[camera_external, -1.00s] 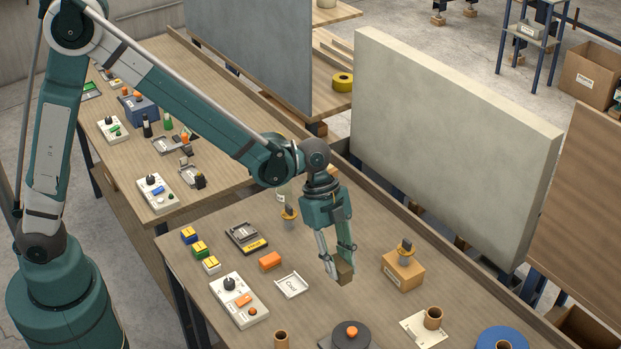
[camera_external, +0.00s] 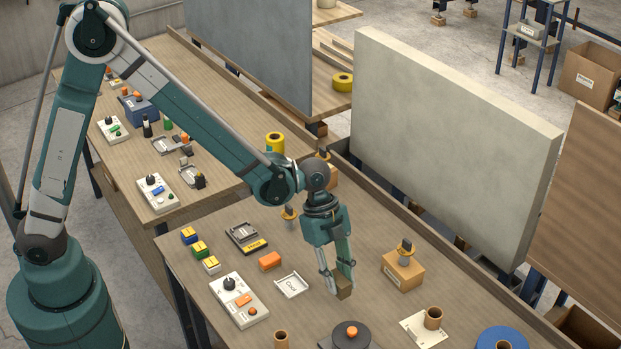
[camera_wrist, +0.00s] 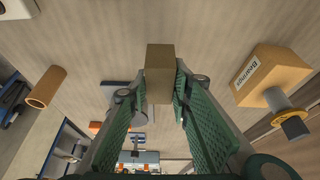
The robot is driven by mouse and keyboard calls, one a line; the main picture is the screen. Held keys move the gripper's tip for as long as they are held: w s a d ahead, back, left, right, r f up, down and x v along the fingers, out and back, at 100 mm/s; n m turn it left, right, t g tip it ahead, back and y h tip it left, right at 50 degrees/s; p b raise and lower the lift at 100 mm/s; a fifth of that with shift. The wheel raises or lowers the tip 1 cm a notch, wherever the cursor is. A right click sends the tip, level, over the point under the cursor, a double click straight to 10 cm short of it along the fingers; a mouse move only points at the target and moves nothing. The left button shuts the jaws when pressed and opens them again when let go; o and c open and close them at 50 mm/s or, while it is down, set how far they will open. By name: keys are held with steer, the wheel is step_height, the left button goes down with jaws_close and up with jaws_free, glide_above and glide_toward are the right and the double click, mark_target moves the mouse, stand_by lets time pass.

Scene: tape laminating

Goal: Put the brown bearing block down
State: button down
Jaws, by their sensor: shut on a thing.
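The brown bearing block (camera_external: 344,292) is a small plain block between the fingertips of my gripper (camera_external: 338,279), low over the near workbench. In the wrist view the block (camera_wrist: 160,66) stands out past the fingertips, with the green finger pads of my gripper (camera_wrist: 157,98) on either side of it. My gripper is shut on it. I cannot tell whether its underside touches the bench top.
A box labelled Bearings (camera_external: 402,271) with a yellow-flanged part on top stands to the right. A dark round disc (camera_external: 350,336) is in front. Bare bench surrounds the block.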

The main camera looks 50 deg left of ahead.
steer(key=shift+f, duration=0.3)
steer(key=shift+f, duration=1.85)
steer(key=shift+f+b, duration=0.1)
steer(key=shift+b, duration=0.2)
steer(key=c, duration=2.1)
jaws_free()
steer(key=p+v, duration=0.1)
steer(key=v, duration=1.1)
